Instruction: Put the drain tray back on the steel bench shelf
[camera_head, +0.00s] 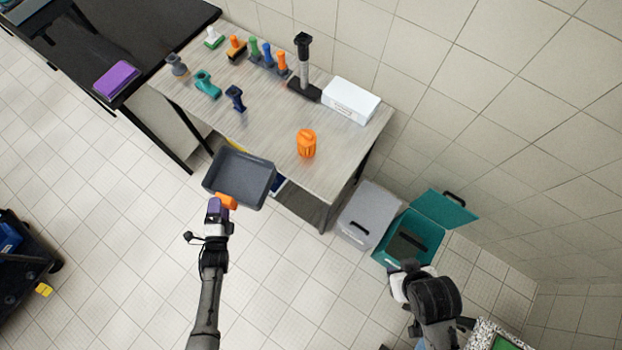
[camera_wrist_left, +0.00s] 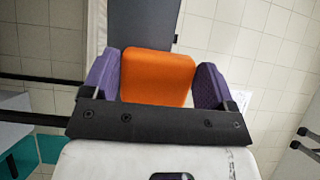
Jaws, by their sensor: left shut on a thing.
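The drain tray (camera_head: 240,177) is a dark grey shallow tray with an orange handle (camera_head: 226,200). My left gripper (camera_head: 221,205) is shut on that handle and holds the tray in front of the bench's near edge. The left wrist view shows the orange handle (camera_wrist_left: 157,78) between the purple fingers, with part of the grey tray (camera_wrist_left: 145,20) beyond. The steel bench (camera_head: 270,130) has a grey top; its lower shelf is mostly hidden under the top and behind the tray. My right arm is at the lower right; its fingertips cannot be made out.
The bench top carries an orange container (camera_head: 307,143), a white box (camera_head: 350,100), a black stand (camera_head: 303,65) and several hand tools. A grey bin (camera_head: 368,215) and an open teal bin (camera_head: 408,238) stand right of the bench. A dark table (camera_head: 110,45) adjoins at left. Floor before the bench is clear.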

